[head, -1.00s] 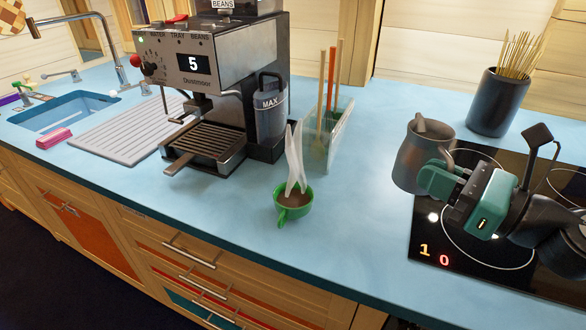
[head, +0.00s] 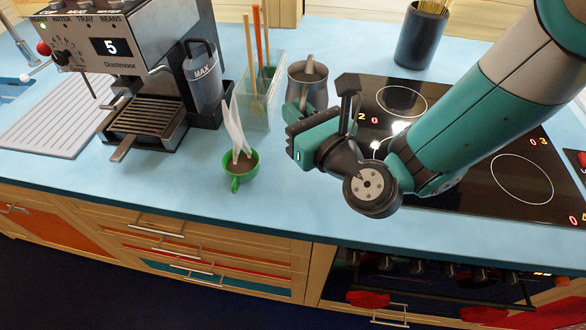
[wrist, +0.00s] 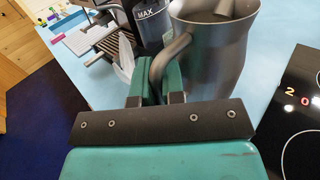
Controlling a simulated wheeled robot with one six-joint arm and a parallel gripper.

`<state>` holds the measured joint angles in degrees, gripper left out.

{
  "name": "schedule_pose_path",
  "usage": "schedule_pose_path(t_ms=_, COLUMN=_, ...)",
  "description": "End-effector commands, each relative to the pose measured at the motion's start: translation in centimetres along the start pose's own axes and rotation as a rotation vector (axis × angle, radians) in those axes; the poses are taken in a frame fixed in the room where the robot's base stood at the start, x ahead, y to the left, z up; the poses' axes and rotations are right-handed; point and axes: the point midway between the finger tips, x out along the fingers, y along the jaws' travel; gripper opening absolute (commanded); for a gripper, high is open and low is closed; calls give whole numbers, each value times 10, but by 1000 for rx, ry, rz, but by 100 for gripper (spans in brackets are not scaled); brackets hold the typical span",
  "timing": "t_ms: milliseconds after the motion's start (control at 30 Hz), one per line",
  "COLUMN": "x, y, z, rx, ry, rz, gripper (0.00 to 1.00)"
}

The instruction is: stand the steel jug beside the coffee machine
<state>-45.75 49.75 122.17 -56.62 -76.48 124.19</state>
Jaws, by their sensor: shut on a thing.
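The steel jug (head: 312,92) is upright just right of the clear utensil box, near the hob's back left corner. My gripper (head: 298,112) is shut on its handle, which shows between the green jaws in the wrist view (wrist: 167,62). The jug's body (wrist: 216,65) is beyond the jaws there. My gripper hides its base in the head view, so I cannot tell whether it touches the counter. The coffee machine (head: 150,62) stands to the left, beyond the box, with its drip tray facing front.
The clear box (head: 262,105) of wooden utensils stands between machine and jug. A green cup (head: 240,168) with white strips in it stands in front. A black hob (head: 460,150) lies right; a dark pot (head: 422,38) stands behind it. Counter (head: 210,205) around the cup is clear.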

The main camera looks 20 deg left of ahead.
Motion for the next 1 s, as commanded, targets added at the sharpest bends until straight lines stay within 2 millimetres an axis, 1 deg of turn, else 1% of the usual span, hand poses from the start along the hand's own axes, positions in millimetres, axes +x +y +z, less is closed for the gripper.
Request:
schedule_pose_path(t_ms=33, x=0, y=-1, z=-24, rx=-1, ry=-1, rz=-1, gripper=0)
schedule_pose_path(t_ms=400, x=-1, y=-2, z=-99, rx=0, ry=-1, rz=-3, gripper=0)
schedule_pose_path(t_ms=533, x=-1, y=-2, z=-116, rx=-1, ry=-1, rz=-3, gripper=0)
schedule_pose_path(t_ms=767, x=-1, y=-2, z=-124, rx=0, ry=-2, rz=-3, gripper=0)
schedule_pose_path(t_ms=867, x=-1, y=-2, z=-135, rx=0, ry=-1, rz=-3, gripper=0)
schedule_pose_path(t_ms=1000, x=-2, y=-2, z=-157, rx=0, ry=-1, rz=-3, gripper=0)
